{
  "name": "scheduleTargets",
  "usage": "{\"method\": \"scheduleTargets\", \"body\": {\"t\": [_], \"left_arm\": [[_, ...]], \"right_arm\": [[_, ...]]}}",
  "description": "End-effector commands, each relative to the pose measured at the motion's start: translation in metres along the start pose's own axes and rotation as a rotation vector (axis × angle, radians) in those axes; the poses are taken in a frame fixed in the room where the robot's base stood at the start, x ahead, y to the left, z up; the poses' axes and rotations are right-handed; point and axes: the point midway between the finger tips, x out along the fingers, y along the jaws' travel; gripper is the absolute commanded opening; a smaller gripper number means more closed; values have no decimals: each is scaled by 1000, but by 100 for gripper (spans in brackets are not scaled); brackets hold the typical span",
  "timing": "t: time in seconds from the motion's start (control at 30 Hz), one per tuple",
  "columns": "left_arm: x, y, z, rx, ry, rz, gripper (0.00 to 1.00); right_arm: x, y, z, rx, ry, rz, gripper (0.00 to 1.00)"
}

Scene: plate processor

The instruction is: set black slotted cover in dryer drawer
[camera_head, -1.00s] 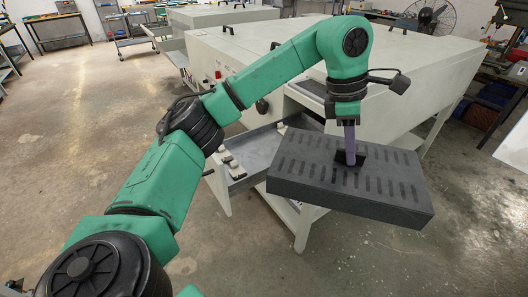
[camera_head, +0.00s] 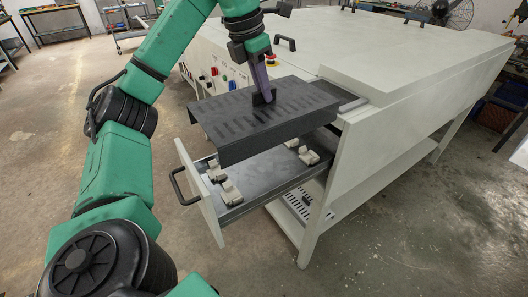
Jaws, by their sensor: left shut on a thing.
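The black slotted cover (camera_head: 235,124) hangs roughly level above the dryer drawer (camera_head: 262,182), tilted slightly in the picture. My left gripper (camera_head: 262,92) is shut on the handle in the middle of the cover's top. The drawer is pulled out of the pale dryer cabinet (camera_head: 400,62); its front panel (camera_head: 200,192) and black handle (camera_head: 178,186) face left. Several grey blocks (camera_head: 231,192) sit inside the drawer. The cover hides the drawer's back part. A gap shows between the cover's front edge and the drawer. My right gripper is not in view.
The cabinet's side, with coloured knobs and a red button (camera_head: 271,59), stands just behind the cover. A lower shelf (camera_head: 292,215) and a cabinet leg (camera_head: 318,215) are under the drawer. Open concrete floor (camera_head: 400,240) lies in front and left.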

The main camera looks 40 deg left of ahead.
Motion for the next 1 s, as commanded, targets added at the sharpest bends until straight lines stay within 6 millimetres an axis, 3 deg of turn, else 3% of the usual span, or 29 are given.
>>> {"method": "scheduleTargets", "body": {"t": [0.03,0.17,0.27,0.5,0.77,1.0], "left_arm": [[23,0,-6,-1,1,0,0],[50,0,-14,-1,1,-1,0],[68,1,-19,-2,2,1,0],[102,1,-29,-2,0,2,0],[144,0,-40,-1,1,1,0],[146,0,-40,0,-2,0,0]], "right_arm": [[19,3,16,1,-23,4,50],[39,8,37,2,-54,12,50],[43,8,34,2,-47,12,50],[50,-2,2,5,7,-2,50],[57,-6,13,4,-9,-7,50],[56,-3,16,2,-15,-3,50]]}}
